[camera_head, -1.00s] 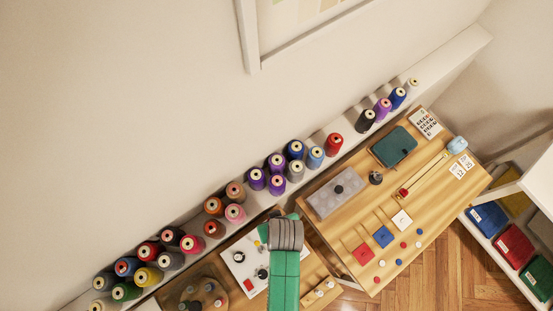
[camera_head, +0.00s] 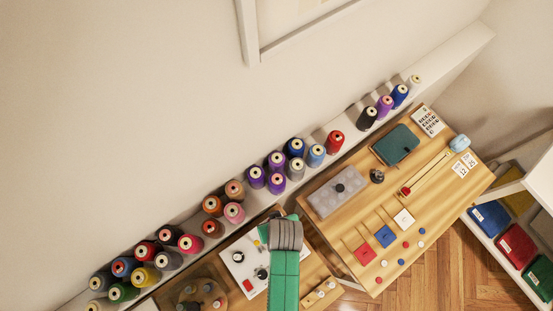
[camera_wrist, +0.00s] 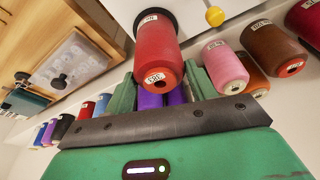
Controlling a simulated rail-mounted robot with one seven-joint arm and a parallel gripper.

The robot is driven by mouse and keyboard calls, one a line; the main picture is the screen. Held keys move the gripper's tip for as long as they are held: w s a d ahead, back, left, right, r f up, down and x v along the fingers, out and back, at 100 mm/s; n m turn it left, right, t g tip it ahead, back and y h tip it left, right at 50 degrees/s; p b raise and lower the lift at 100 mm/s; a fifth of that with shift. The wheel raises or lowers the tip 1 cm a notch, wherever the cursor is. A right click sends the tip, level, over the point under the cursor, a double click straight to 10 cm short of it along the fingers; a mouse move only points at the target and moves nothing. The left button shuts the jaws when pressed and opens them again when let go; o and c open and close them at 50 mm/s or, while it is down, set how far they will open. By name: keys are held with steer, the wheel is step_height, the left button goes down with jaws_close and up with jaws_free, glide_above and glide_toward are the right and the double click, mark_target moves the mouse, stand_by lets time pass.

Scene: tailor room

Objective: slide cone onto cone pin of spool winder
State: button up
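A red cone (camera_wrist: 157,58) with a dark rim at its far end fills the middle of the wrist view. My gripper (camera_wrist: 160,88) has its green fingers on either side of this cone and appears shut on it. In the head view my gripper (camera_head: 285,220) is over the lower table, and the held cone is hidden there. A white plate with black knobs, apparently the spool winder (camera_head: 234,268), lies just left of my gripper. Its cone pin cannot be made out. A yellow knob (camera_wrist: 214,16) shows right of the cone in the wrist view.
Many thread cones line the wall shelf (camera_head: 187,222), including pink (camera_head: 235,212) and purple (camera_head: 257,177) ones close by. The right table holds a grey box (camera_head: 326,205), a teal case (camera_head: 396,145) and colored squares. A round spool stand (camera_head: 190,293) sits at lower left.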

steer(key=o, duration=0.4)
steer(key=shift+c, duration=0.2)
steer(key=v, duration=0.8)
